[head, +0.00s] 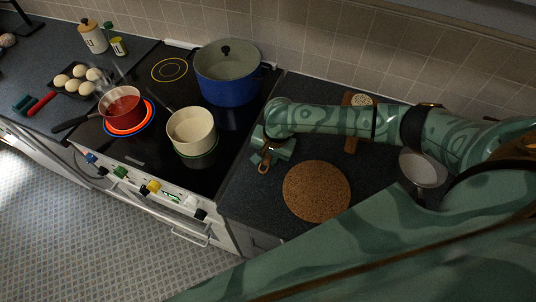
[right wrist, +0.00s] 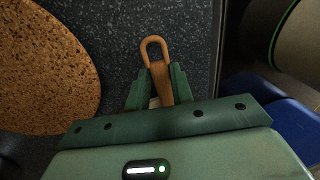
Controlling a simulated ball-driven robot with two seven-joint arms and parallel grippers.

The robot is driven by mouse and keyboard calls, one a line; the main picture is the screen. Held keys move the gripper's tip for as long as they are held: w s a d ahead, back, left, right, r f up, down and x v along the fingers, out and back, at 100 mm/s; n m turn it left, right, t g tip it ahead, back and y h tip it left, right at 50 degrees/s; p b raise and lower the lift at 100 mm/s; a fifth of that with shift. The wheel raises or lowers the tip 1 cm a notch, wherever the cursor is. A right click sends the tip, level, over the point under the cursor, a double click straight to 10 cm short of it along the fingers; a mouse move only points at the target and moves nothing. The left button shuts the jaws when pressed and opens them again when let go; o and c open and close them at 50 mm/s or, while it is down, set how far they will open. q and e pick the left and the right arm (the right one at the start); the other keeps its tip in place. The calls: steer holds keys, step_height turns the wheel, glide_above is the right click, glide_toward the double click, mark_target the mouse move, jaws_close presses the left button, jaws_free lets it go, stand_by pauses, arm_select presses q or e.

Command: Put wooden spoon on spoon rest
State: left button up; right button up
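The wooden spoon (right wrist: 160,83) shows in the right wrist view as a brown handle with a loop at its end, between the two green fingers of my right gripper (right wrist: 160,88). The fingers look closed on the handle; the rest of the spoon is hidden. In the head view my right gripper (head: 272,151) is low over the counter just right of the stove, with the brown handle (head: 265,163) sticking out. A pale shallow dish (head: 423,168) at the right, partly behind my arm, may be the spoon rest; I cannot be sure. My left gripper is not in view.
A round cork mat (head: 316,191) lies on the dark counter, and a wooden board (head: 351,144) is partly behind my arm. On the stove stand a cream pot (head: 191,132), a blue pot (head: 228,88) and a red pan (head: 122,105) on a glowing burner.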

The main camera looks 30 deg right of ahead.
steer(key=shift+o, duration=1.1)
steer(key=shift+f+b, duration=0.1)
steer(key=shift+b, duration=0.2)
steer(key=shift+r+b, duration=0.25)
steer(key=shift+b, duration=0.55)
step_height(320, 180, up, 16)
steer(key=s+d+p, duration=0.1)
steer(key=s+p, duration=0.1)
steer(key=p, duration=0.4)
steer(key=shift+d, duration=0.25)
steer(key=shift+f, duration=0.1)
